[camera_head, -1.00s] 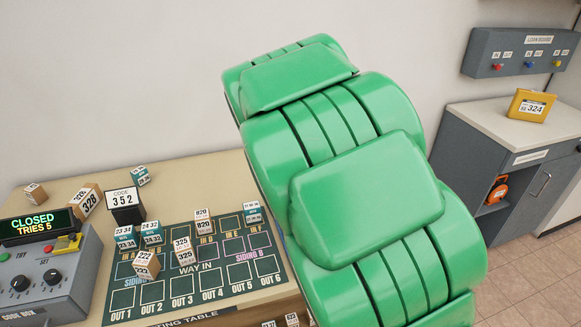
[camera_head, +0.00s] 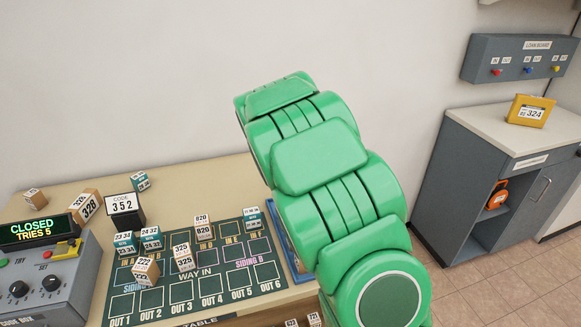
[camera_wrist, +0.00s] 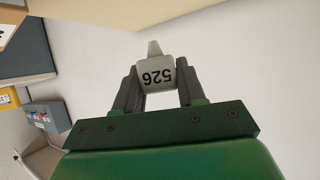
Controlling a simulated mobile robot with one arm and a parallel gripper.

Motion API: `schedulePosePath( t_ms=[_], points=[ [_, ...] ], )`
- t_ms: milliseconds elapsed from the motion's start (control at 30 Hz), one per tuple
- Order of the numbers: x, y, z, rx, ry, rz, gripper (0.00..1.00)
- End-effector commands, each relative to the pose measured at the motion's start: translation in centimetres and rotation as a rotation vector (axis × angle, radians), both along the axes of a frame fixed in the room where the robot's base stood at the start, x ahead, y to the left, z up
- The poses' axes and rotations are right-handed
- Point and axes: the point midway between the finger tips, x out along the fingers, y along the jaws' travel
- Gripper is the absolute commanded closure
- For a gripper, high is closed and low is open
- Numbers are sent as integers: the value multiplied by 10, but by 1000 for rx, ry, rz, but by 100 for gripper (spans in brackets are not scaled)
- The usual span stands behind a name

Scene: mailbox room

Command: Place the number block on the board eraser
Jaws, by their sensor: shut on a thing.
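My gripper (camera_wrist: 156,68) is shut on a pale grey-white block marked 526 (camera_wrist: 157,80), held between the two dark fingers in the wrist view. The number reads upside down there, and a narrow pale part sticks out past the block. In the head view my green arm hides the gripper and the held block. I cannot make out a board eraser in either view.
A sorting table carries a green board (camera_head: 205,290) with several number cubes. A code box (camera_head: 40,285) and a 352 sign (camera_head: 124,205) stand at left.

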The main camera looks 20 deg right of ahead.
Motion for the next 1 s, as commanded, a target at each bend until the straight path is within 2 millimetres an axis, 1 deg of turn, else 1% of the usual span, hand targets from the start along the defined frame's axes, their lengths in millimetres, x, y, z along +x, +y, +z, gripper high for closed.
schedulePosePath(
  t_ms=[33,100,300,567,667,833,900,1000],
  points=[
    [4,-1,-7,1,3,-1,89],
    [9,-2,-14,0,4,0,89],
    [20,-3,-26,0,2,0,89],
    [26,-4,-33,0,2,1,89],
    [29,-4,-40,0,3,1,89],
    [27,-4,-62,0,6,0,89],
    [28,-4,-66,0,5,0,89],
    [28,-4,-66,-1,3,1,89]
  ],
)
